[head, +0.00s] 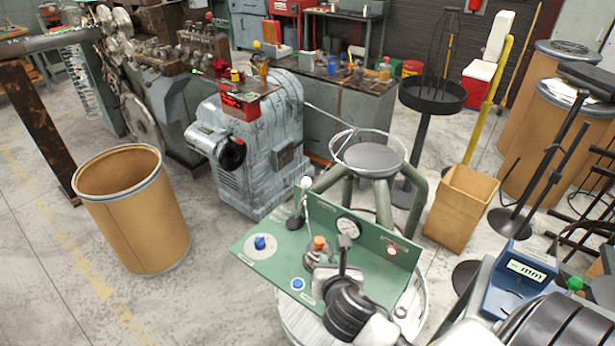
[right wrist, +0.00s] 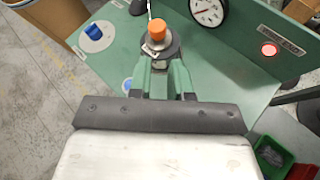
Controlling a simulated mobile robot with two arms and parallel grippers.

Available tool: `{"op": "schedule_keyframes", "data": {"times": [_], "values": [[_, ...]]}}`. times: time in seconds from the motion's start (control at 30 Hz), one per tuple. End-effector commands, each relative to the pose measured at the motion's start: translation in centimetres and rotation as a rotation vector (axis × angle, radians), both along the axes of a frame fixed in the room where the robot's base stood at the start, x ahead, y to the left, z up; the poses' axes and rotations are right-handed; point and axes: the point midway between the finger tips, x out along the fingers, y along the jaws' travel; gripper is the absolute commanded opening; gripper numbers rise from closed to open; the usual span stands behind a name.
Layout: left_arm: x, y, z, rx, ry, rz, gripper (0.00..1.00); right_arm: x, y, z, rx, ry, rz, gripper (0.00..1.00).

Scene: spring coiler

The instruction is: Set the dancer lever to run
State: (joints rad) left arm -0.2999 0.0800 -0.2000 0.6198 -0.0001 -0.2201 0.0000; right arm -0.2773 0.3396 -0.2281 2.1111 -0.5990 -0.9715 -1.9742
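A green control panel (head: 262,268) stands on a round stand. It carries a blue knob (head: 260,243), an orange-topped knob (head: 319,243), a round gauge (head: 348,227) and a thin upright rod with a white ball (head: 305,183). I cannot tell for certain which is the dancer lever. My right gripper (head: 322,270) is low over the panel. In the right wrist view, its fingers (right wrist: 159,66) look apart, with the orange knob (right wrist: 157,28) just beyond their tips. Any contact is unclear. The blue knob (right wrist: 95,32) is left of it. My left gripper is out of view.
A red light (head: 391,250) glows on the panel's upright back. A blue meter (head: 520,275) stands at right. A round-topped stool stand (head: 372,160) is behind the panel, a cardboard drum (head: 130,215) at left and a brown box (head: 460,205) at right. Floor between drum and panel is clear.

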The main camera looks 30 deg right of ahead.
Motion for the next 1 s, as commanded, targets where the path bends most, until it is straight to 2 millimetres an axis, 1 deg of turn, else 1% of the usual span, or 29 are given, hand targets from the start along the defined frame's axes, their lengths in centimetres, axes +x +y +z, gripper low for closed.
{"op": "schedule_keyframes", "data": {"times": [0.03,0.07,0.1,0.2,0.3,0.4,0.47,0.57,0.63,0.67,0.7,0.87,0.97,1.0], "values": [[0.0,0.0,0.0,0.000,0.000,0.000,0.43,-0.9,0.3,-0.3,0.121,-0.004,-0.064,0.11],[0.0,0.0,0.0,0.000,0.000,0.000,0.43,-1.6,0.4,-0.6,0.208,-0.008,-0.115,0.07],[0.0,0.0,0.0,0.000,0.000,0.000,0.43,-2.5,0.7,-0.9,0.334,-0.014,-0.191,0.01],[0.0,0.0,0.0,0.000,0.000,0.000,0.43,-5.0,1.5,-1.8,0.660,-0.025,-0.417,0.00],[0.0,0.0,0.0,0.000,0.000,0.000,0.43,-7.2,2.4,-2.5,0.923,-0.036,-0.634,0.00],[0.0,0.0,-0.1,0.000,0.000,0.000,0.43,-8.9,3.3,-3.2,1.121,-0.042,-0.831,0.00],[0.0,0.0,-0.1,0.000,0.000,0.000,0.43,-9.9,3.7,-3.9,1.218,-0.045,-0.945,0.00],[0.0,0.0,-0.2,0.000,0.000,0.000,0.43,-11.2,4.5,-5.4,1.358,-0.048,-1.134,0.00],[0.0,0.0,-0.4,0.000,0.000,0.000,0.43,-12.0,5.1,-7.4,1.436,-0.047,-1.270,0.00],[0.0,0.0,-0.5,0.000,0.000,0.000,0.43,-12.3,5.4,-8.7,1.464,-0.046,-1.328,0.00],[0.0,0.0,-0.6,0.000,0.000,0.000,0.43,-12.5,5.6,-10.5,1.487,-0.045,-1.386,0.00],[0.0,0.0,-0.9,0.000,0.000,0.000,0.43,-12.9,6.0,-16.3,1.515,-0.035,-1.485,0.00],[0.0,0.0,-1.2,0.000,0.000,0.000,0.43,-13.5,6.1,-20.8,1.516,-0.022,-1.533,0.00],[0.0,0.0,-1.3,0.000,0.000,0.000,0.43,-14.0,6.1,-22.9,1.515,-0.018,-1.556,0.00]]}}
